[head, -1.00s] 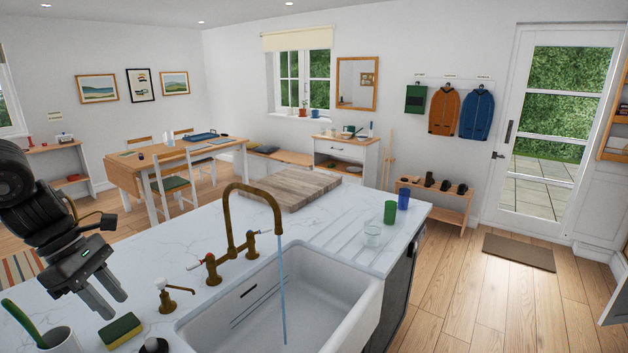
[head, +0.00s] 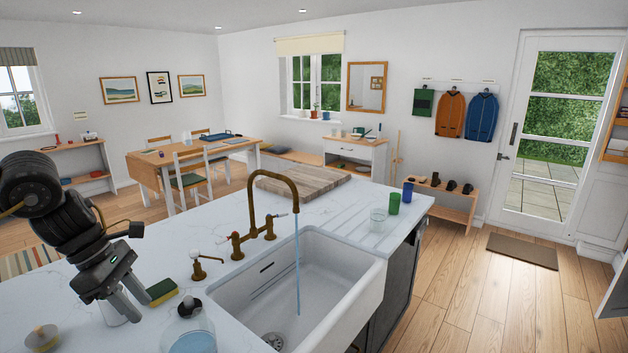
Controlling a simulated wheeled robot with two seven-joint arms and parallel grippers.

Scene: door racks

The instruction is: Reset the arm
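My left gripper (head: 132,301) shows at the lower left, above the white counter (head: 345,207) and left of the sink. Its two grey fingers point down and to the right, with a small gap between them. Nothing is seen held between them. A white cup (head: 112,317) stands behind or below the fingers, partly hidden by them. The green and yellow sponge (head: 162,291) lies just right of the fingertips; I cannot tell whether they touch. My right gripper is not in view.
The white sink (head: 335,265) has a brass tap (head: 251,215) with water running. A wooden board (head: 305,180), green cup (head: 394,203) and blue cup (head: 408,192) stand farther back.

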